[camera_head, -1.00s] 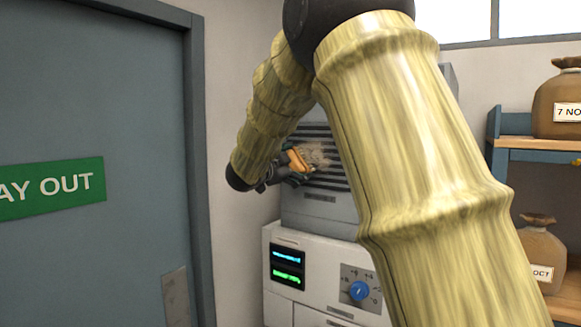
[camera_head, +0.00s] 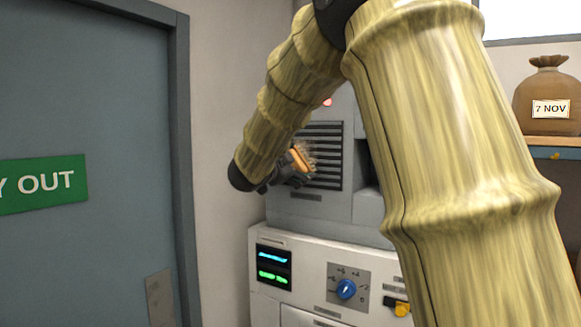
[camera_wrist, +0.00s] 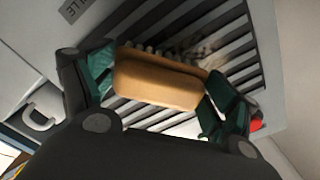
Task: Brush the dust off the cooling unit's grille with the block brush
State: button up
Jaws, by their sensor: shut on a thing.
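The cooling unit's grille (camera_head: 332,165) is a panel of dark horizontal slats on a grey housing, partly hidden by my arm. A patch of brownish dust (camera_wrist: 205,42) lies on the slats beside the brush. My gripper (camera_head: 287,172) is at the grille's left side, shut on the block brush (camera_head: 299,160). In the wrist view the brush's orange-tan wooden block (camera_wrist: 160,80) sits between the two green-padded fingers. Its pale bristles face the slats and are mostly hidden by the block. I cannot tell whether they touch the grille.
Below is a white control panel (camera_head: 320,268) with a lit display (camera_head: 273,266) and a blue knob (camera_head: 346,289). A red light (camera_head: 327,102) glows above the grille. A grey door (camera_head: 85,110) is at left, a shelf with a labelled sack (camera_head: 548,95) at right.

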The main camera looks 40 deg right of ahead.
jog(key=shift+s+d, duration=0.15)
jog(key=shift+s, duration=0.2)
jog(key=shift+s+d+b, duration=0.35)
jog(key=shift+s, duration=0.45)
jog(key=shift+s+d+b, duration=0.3)
jog(key=shift+s+d, duration=0.05)
jog(key=shift+s, duration=0.45)
jog(key=shift+r+p, duration=0.55)
jog(key=shift+r, duration=0.3)
jog(key=shift+w+a+p, duration=1.65)
jog(key=shift+w+a, duration=0.6)
jog(key=shift+w, duration=3.05)
jog(key=shift+s+d+r+b, duration=0.2)
jog(key=shift+s+d+b, duration=0.5)
jog(key=shift+s, duration=1)
jog(key=shift+s+d+r+b, duration=0.2)
jog(key=shift+s+d+b, duration=0.55)
jog(key=shift+s, duration=0.95)
jog(key=shift+s+d+r+b, duration=0.2)
jog(key=shift+s+d+b, duration=0.5)
jog(key=shift+s, duration=1)
jog(key=shift+s+d+r, duration=0.1)
jog(key=shift+s, duration=0.1)
jog(key=shift+r+p, duration=0.6)
jog(key=shift+r, duration=0.15)
